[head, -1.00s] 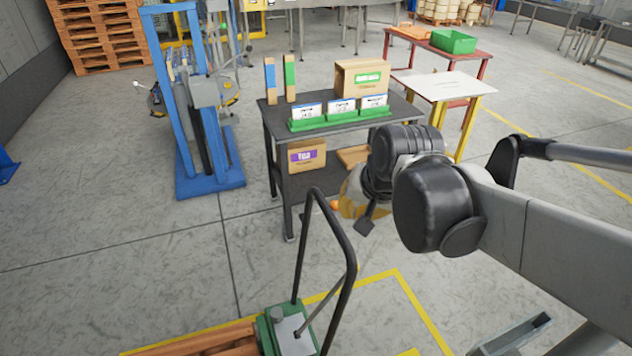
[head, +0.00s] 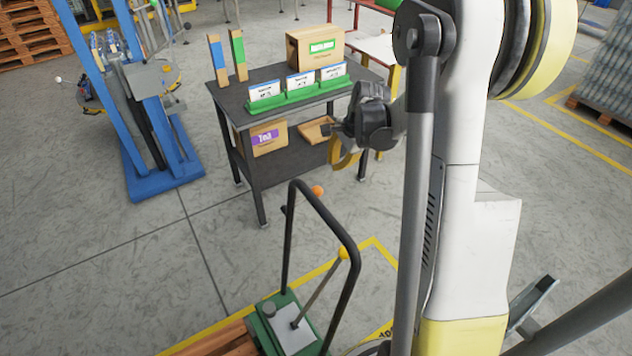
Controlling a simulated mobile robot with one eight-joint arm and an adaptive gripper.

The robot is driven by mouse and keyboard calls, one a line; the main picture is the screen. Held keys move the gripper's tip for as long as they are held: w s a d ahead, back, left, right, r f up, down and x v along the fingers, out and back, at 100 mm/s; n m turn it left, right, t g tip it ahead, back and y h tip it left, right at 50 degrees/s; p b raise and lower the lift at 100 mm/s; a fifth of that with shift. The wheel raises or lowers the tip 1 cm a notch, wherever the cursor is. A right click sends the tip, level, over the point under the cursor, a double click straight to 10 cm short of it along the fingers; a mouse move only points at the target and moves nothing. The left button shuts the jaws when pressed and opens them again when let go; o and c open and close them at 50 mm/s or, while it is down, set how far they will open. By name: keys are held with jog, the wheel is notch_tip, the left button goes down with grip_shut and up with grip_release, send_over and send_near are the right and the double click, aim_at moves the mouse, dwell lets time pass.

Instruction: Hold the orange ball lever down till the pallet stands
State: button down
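The orange ball (head: 317,191) shows at the top of the black loop handle (head: 335,228) of a green pallet truck (head: 290,325). Its lever is mostly hidden by the handle bar. A second lever with a yellow ball (head: 343,253) slants up from the truck's green body. A wooden pallet (head: 228,341) lies at the truck's left, partly cut off by the bottom edge; it looks flat. My gripper (head: 340,142) is up and to the right of the orange ball, apart from it, in front of the dark table. Its fingers are too small and overlapped to read.
The dark two-level table (head: 235,98) stands behind the truck, with a cardboard box (head: 315,47) and green card holders (head: 300,95) on top. A blue frame stand (head: 165,182) is at the left. Floor between stand and truck is clear. My arm covers the right side.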

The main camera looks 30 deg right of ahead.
aim_at(321, 190)
jog(key=shift+s, duration=0.15)
jog(key=b+x, duration=0.5)
jog(key=x, duration=0.9)
jog(key=shift+a+r, duration=0.1)
